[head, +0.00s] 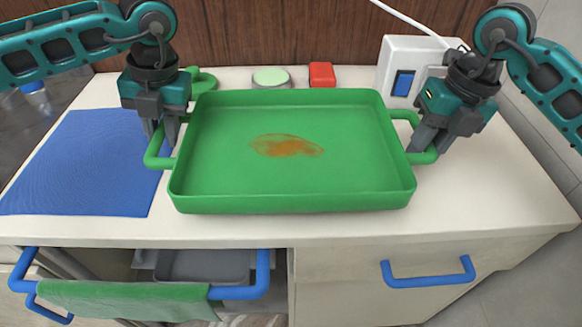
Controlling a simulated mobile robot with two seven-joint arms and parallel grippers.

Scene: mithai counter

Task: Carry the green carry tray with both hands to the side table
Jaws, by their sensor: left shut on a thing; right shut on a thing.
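The green carry tray (215,196) is in the middle of the head view, over the white counter. It is empty except for an orange-brown smear (287,146) on its floor. My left gripper (167,143) is shut on the tray's left handle. My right gripper (418,142) is shut on the tray's right handle. The tray looks about level. I cannot tell whether it rests on the counter or is just above it. No side table can be made out in this view.
A blue mat (82,165) lies left on the counter (490,190). Behind the tray are a pale green round item (271,77), a red block (321,74) and a white box (410,60) with a blue switch. Below, a green cloth (125,299) hangs on a blue handle (262,275).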

